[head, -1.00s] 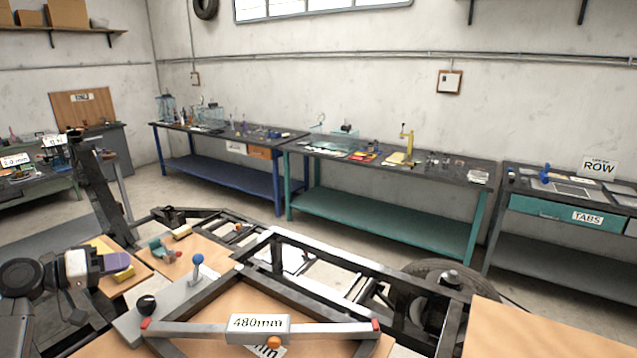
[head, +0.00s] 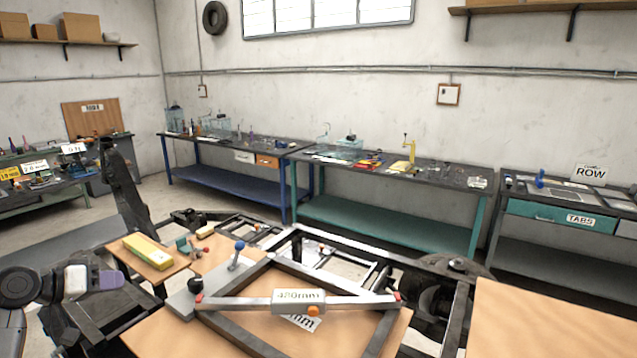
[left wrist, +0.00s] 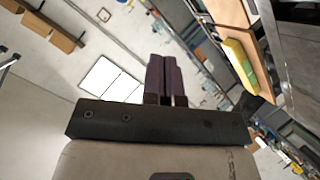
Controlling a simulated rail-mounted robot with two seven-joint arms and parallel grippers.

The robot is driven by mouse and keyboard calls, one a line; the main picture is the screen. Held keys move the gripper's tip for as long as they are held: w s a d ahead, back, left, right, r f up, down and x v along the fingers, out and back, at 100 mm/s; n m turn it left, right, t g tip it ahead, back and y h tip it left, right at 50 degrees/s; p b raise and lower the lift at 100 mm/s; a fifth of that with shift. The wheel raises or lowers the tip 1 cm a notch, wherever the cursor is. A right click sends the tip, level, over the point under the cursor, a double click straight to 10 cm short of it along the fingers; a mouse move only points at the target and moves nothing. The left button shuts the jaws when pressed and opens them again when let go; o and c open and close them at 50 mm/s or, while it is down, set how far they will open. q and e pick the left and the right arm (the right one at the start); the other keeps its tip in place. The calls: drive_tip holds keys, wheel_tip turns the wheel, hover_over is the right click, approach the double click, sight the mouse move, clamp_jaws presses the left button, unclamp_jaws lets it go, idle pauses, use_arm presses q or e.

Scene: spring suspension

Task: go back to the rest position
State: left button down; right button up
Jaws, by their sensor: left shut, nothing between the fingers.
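My left gripper (head: 110,281) is at the lower left of the head view, held beside the wooden boards. Its purple fingers are together and empty; they also show closed in the left wrist view (left wrist: 166,80). My right gripper is in neither view. A yellow-green block (head: 147,251) lies on a small wooden board just above and right of the left gripper. It also shows at the right of the left wrist view (left wrist: 239,65).
A dark metal frame (head: 352,257) fills the lower middle, with a bar labelled 480mm (head: 298,301) across it. A blue-knobbed lever (head: 239,246) stands near it. A bare wooden board (head: 540,320) is at lower right. Benches (head: 385,223) line the back wall.

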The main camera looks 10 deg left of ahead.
use_arm(q)
drive_tip(key=s+d+r+m+y, duration=0.2)
drive_tip(key=d+r+y, duration=0.25)
drive_tip(key=y, duration=0.25)
drive_tip(key=s+d+f+m+y, duration=0.2)
drive_tip(key=s+d+f, duration=0.7)
drive_tip(key=d+f, duration=0.45)
drive_tip(key=s+d+f+g+h, duration=0.2)
drive_tip(key=s+d+f+g, duration=0.35)
drive_tip(key=s+f, duration=0.85)
drive_tip(key=s+d+f+g+h, duration=0.1)
drive_tip(key=s+d+f+g, duration=0.2)
drive_tip(key=s+d+f, duration=0.8)
drive_tip(key=w+a+p+v, duration=0.1)
drive_tip(key=p+v, duration=1.4)
drive_tip(key=w+a+r+p+v, duration=0.1)
drive_tip(key=w+p+v, duration=0.1)
drive_tip(key=p+v, duration=1.3)
drive_tip(key=shift+w+a+r+t+p, duration=0.25)
drive_tip(key=shift+r+t+p, duration=0.1)
drive_tip(key=shift+p, duration=0.15)
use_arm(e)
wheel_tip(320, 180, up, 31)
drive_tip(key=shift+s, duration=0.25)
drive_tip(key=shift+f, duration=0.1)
